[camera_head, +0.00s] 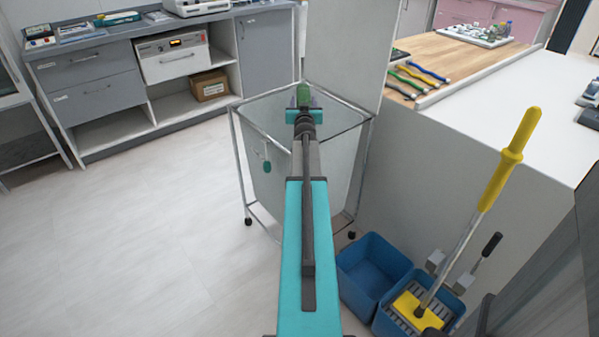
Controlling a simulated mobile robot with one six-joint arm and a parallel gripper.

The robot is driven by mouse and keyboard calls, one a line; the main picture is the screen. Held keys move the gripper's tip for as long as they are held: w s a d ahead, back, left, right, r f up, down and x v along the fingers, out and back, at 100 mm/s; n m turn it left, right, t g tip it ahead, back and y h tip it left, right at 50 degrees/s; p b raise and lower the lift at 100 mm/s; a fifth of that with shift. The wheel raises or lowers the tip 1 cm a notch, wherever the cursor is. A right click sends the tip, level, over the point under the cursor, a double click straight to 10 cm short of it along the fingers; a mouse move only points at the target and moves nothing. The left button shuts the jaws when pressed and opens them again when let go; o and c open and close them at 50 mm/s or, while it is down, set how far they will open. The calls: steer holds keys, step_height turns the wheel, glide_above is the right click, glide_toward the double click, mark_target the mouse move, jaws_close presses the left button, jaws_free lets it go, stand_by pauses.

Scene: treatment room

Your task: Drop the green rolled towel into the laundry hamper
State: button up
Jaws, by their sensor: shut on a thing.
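The green rolled towel (304,91) is at the far end of my outstretched arm. My gripper (304,100) is shut on it, with purple-grey finger parts showing on both sides. The laundry hamper (263,170) is a grey bag in a metal frame on casters, with an open top. The towel and gripper appear over the hamper's opening in this view; their height above it is hard to tell. My arm hides the middle of the hamper's front and part of its opening. A small green tag hangs on the hamper's front left.
A white partition (345,45) stands right behind the hamper. A white counter (500,135) with a wooden top section is to the right. Blue mop buckets (365,280) with a yellow-handled mop (510,155) stand front right. Grey cabinets (95,105) line the back left. The left floor is clear.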

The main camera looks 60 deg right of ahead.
steer(key=shift+f+b, duration=0.85)
steer(key=shift+f, duration=0.2)
steer(key=o, duration=1.2)
steer(key=shift+r, duration=0.1)
